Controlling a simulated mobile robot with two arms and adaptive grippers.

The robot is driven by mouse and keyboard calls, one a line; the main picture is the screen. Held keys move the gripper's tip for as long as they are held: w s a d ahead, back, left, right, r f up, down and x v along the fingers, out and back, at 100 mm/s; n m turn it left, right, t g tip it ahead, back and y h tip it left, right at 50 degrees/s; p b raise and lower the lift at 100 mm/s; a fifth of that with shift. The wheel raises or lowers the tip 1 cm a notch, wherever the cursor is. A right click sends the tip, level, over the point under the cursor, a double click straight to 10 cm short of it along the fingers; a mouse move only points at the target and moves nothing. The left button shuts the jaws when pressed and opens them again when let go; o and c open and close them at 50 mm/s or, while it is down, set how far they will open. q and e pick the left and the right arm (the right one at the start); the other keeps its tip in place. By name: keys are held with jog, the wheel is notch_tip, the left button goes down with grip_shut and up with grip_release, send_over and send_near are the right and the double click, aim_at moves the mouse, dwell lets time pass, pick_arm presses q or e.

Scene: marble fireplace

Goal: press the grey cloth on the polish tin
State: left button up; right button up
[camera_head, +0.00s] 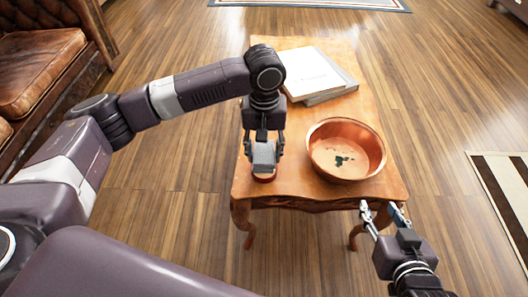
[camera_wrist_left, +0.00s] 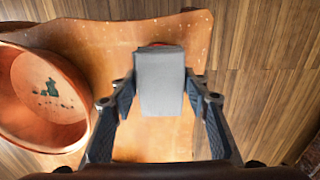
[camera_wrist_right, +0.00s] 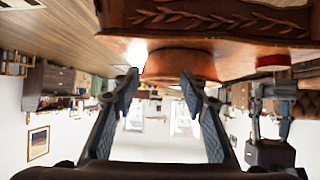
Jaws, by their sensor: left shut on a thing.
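My left gripper (camera_head: 264,147) is shut on the grey cloth (camera_head: 264,158), a folded, block-like pad. The cloth also shows between the fingers in the left wrist view (camera_wrist_left: 160,82). The red polish tin (camera_head: 264,177) stands near the table's front left corner, directly under the cloth and mostly hidden by it. Its red edge shows past the cloth in the left wrist view (camera_wrist_left: 158,45), and its side shows in the right wrist view (camera_wrist_right: 273,61). I cannot tell whether cloth and tin touch. My right gripper (camera_head: 381,207) is open and empty, off the table's front right corner.
A copper bowl (camera_head: 345,150) with dark flecks inside stands on the wooden table (camera_head: 300,188), right of the tin. White books (camera_head: 316,74) lie at the table's back. A leather sofa (camera_head: 38,65) is at the left.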

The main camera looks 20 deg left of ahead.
pick_arm(q)
jog(key=shift+f+b, duration=0.65)
jog(key=shift+b, duration=0.3)
jog(key=shift+f+b, duration=0.45)
jog(key=shift+b, duration=0.4)
pick_arm(e)
jog(key=w+a+r+t+y, duration=0.1)
jog(key=r+t, duration=0.4)
jog(key=r, duration=0.5)
jog(key=w+a+r+t+y, duration=0.1)
jog(key=r+t, duration=0.4)
jog(key=r, duration=0.5)
jog(key=shift+w+a+r+n+y, duration=0.25)
jog(key=shift+a+y, duration=0.35)
jog(key=shift+y, duration=0.3)
jog(key=shift+f, duration=0.1)
pick_arm(q)
jog(key=shift+f, duration=0.45)
pick_arm(e)
jog(key=shift+w+f+h, duration=0.15)
jog(key=shift+f+h, duration=0.15)
jog(key=shift+f, duration=0.2)
pick_arm(q)
jog(key=shift+f, duration=0.2)
pick_arm(e)
jog(key=shift+f, duration=0.35)
